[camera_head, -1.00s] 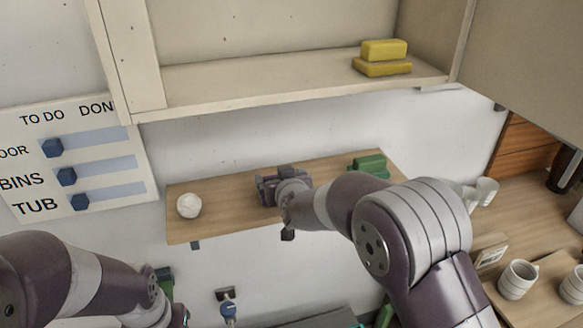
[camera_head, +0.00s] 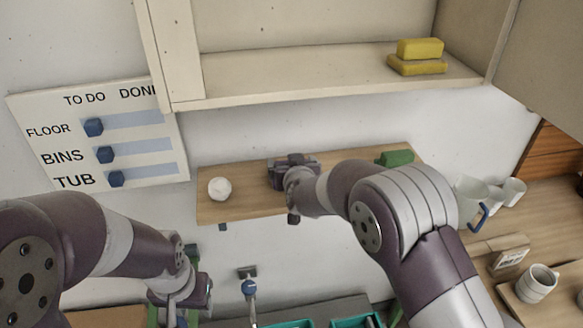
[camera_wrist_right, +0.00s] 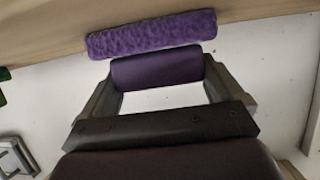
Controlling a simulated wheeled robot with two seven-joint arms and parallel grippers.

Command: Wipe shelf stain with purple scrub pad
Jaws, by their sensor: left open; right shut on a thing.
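The purple scrub pad (camera_wrist_right: 150,35) shows in the right wrist view, with a fuzzy purple strip and a smooth purple block behind it. My right gripper (camera_wrist_right: 158,78) is shut on the smooth block. The fuzzy face is at the wooden wall shelf (camera_head: 245,206); I cannot tell whether it touches. In the head view my right gripper (camera_head: 293,170) is over the middle of this shelf, and hides the pad. No stain is visible; the gripper and arm cover part of the shelf. My left gripper (camera_head: 182,303) is low at the left, below the shelf, open, its fingers partly hidden.
A white ball (camera_head: 219,189) sits at the shelf's left end, a green block (camera_head: 396,158) at its right. White mugs (camera_head: 536,284) stand on the right counter. A hook with a blue part (camera_head: 248,286) hangs below.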

